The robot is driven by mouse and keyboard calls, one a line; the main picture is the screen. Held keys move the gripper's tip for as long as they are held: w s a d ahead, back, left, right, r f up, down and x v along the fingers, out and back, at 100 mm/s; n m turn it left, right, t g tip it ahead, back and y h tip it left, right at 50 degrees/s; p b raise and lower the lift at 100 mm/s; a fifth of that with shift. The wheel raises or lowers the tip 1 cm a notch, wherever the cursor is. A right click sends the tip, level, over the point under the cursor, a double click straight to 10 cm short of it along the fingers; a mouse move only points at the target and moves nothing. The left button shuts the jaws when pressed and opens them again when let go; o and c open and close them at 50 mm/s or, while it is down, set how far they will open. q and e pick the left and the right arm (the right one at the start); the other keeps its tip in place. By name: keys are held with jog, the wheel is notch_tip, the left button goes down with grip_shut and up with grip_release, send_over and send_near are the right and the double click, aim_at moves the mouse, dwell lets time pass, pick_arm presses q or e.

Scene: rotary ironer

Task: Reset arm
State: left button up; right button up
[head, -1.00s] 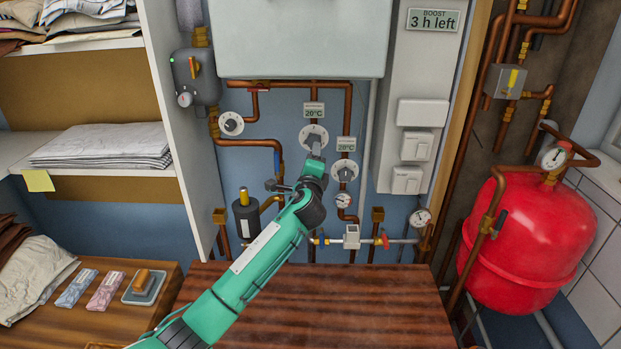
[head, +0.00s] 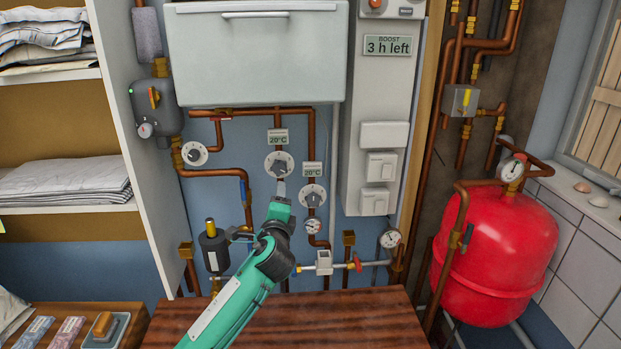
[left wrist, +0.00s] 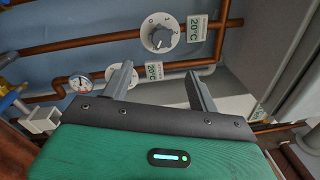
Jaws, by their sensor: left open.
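My left arm comes up from the bottom in the head view, and its gripper (head: 281,188) is just below the upper dial (head: 279,163). In the left wrist view the two fingers (left wrist: 160,86) are spread apart with nothing between them. The upper dial also shows there (left wrist: 160,38), beyond the fingers and clear of them. A second dial (head: 313,195) sits to the lower right on the pipes, partly hidden by a finger in the wrist view. The labels above both dials read 20°C. My right gripper is out of view.
A wooden counter (head: 330,318) lies below the pipes. A red tank (head: 495,250) stands at the right, and a white boiler box (head: 255,55) hangs above the dials. Shelves with folded linen (head: 65,180) are at the left. The counter's middle is clear.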

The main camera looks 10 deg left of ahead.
pick_arm(q)
jog(key=s+a+f+n+g+h, duration=0.15)
jog(key=s+f+n+g, duration=0.75)
jog(key=s+f, duration=1.35)
jog(key=s+f+n+g+h, duration=0.1)
jog(key=s+f+n+g, duration=0.25)
jog(key=s, duration=0.95)
jog(key=s+f+n+g+h, duration=0.2)
jog(key=s+n+g, duration=0.15)
jog(key=s, duration=0.95)
jog(key=s+f+x, duration=0.1)
jog(key=s+x, duration=0.2)
jog(key=x, duration=1.2)
jog(key=s+x, duration=0.3)
jog(key=x, duration=1.2)
jog(key=s+a+f+g, duration=0.1)
jog(key=s+a+f, duration=0.2)
jog(key=s+f, duration=1.6)
jog(key=shift+s+f, duration=0.25)
jog(key=shift+f, duration=0.7)
jog(key=shift+a, duration=0.1)
jog(key=shift+c, duration=0.4)
